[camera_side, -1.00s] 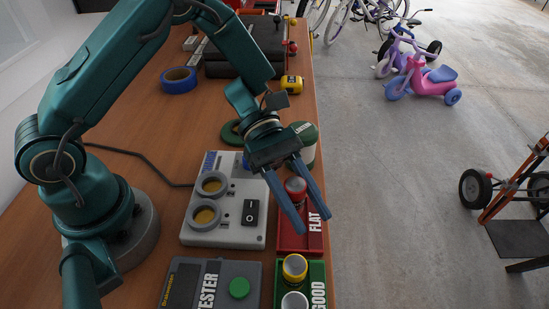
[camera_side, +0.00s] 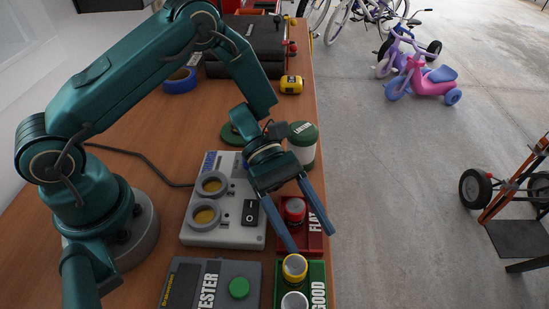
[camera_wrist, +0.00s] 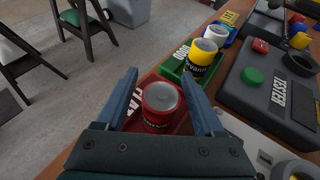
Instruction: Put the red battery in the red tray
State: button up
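The red battery (camera_side: 294,208) stands upright in the red tray (camera_side: 313,242) marked FLAT, near the table's right edge. My gripper (camera_side: 312,243) is open above the tray, its two fingers spread on either side of the battery. In the wrist view the red battery (camera_wrist: 161,104) sits between the open fingertips (camera_wrist: 160,82), and neither finger clearly touches it. Part of the red tray (camera_wrist: 134,113) shows around it, and the rest is hidden by the fingers and palm.
A green tray (camera_side: 316,285) marked GOOD holds a yellow battery (camera_side: 294,267) and a white-topped one (camera_side: 294,301). The grey tester (camera_side: 212,283) and a charger with round wells (camera_side: 225,228) lie left. A green lantern (camera_side: 302,146) stands behind. The table edge is close right.

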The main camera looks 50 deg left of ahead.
jog(key=shift+r, duration=0.1)
jog(key=shift+w+a+r, duration=0.1)
jog(key=shift+a+r, duration=0.05)
jog(key=shift+a, duration=0.1)
jog(key=v, duration=1.1)
jog(key=shift+a+r, duration=0.15)
jog(key=shift+a, duration=0.05)
